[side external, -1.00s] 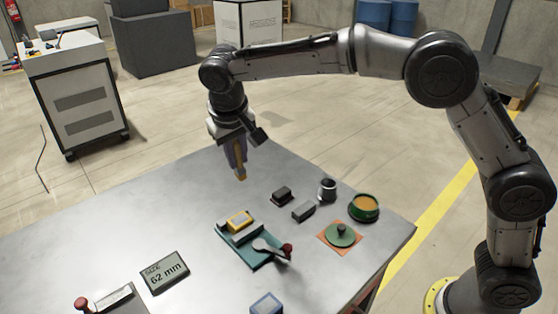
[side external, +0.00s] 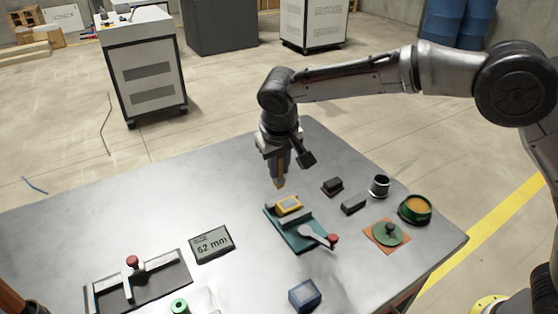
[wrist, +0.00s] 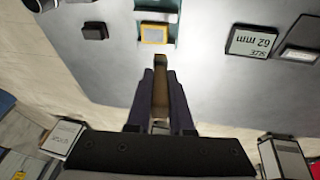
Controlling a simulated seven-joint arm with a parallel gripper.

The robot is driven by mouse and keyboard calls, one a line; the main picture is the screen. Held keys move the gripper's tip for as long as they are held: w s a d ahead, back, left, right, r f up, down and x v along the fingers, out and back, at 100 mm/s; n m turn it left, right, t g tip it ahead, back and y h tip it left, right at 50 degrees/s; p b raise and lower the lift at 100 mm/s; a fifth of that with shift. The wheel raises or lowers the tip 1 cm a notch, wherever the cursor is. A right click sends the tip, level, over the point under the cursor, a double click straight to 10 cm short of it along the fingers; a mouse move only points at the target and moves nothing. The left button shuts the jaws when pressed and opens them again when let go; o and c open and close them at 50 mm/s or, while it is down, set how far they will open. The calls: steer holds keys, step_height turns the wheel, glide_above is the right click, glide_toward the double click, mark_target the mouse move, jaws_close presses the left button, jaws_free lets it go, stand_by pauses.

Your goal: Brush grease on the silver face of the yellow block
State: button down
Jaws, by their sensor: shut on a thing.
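The yellow block (side external: 289,203) sits in a teal clamp fixture (side external: 303,239) that has a grey jaw and a lever with a red knob. In the wrist view the yellow block (wrist: 154,35) shows a silver-grey face framed in yellow. My gripper (side external: 279,170) is shut on a brown brush (side external: 280,183) that points down. The brush tip is just above and behind the block in the side view, apparently not touching it. In the wrist view the brush (wrist: 160,88) stands between the fingers, its tip near the block's edge. The bristles are not clear.
A green bowl with orange contents (side external: 415,208) stands at the right, near a green lid (side external: 387,234) on an orange mat. Dark blocks (side external: 332,186) and a dark cup (side external: 379,186) lie between. A "62 mm" display (side external: 212,243) and a blue box (side external: 305,294) are nearer the front.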

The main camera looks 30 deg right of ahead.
mark_target(279, 186)
steer(key=shift+r, duration=0.5)
steer(key=shift+f, duration=3.2)
steer(key=shift+d+f, duration=0.3)
steer(key=shift+d, duration=0.7)
steer(key=shift+d+f, duration=0.25)
steer(key=shift+d, duration=0.7)
steer(key=shift+d+f, duration=0.3)
steer(key=shift+d, duration=0.7)
steer(key=shift+a+f, duration=0.1)
steer(key=shift+a, duration=2.85)
steer(key=shift+r, duration=4.2)
